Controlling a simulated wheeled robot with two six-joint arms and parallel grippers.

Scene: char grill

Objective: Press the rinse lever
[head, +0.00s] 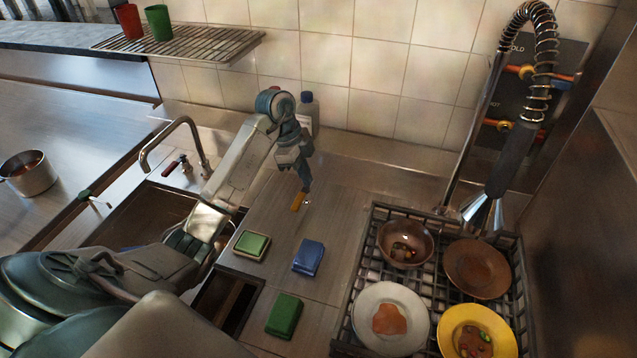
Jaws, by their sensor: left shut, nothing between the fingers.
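A spring-hose rinse sprayer hangs at the right over the dish rack, with a dark grip (511,160) and a silver bell-shaped end (497,214). A second silver piece (474,207) sits beside that end. I cannot tell for sure which part is the rinse lever. My left gripper (301,201) points down over the steel counter, left of the sprayer and well apart from it. It is shut and empty, with orange at its tips. My right gripper is out of view.
A dish rack (345,325) holds a bowl (405,243) and several plates. Green and blue sponges (308,257) lie on the counter. A sink tap (180,122) stands left, bottles (308,108) behind my arm. Counter between gripper and rack is clear.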

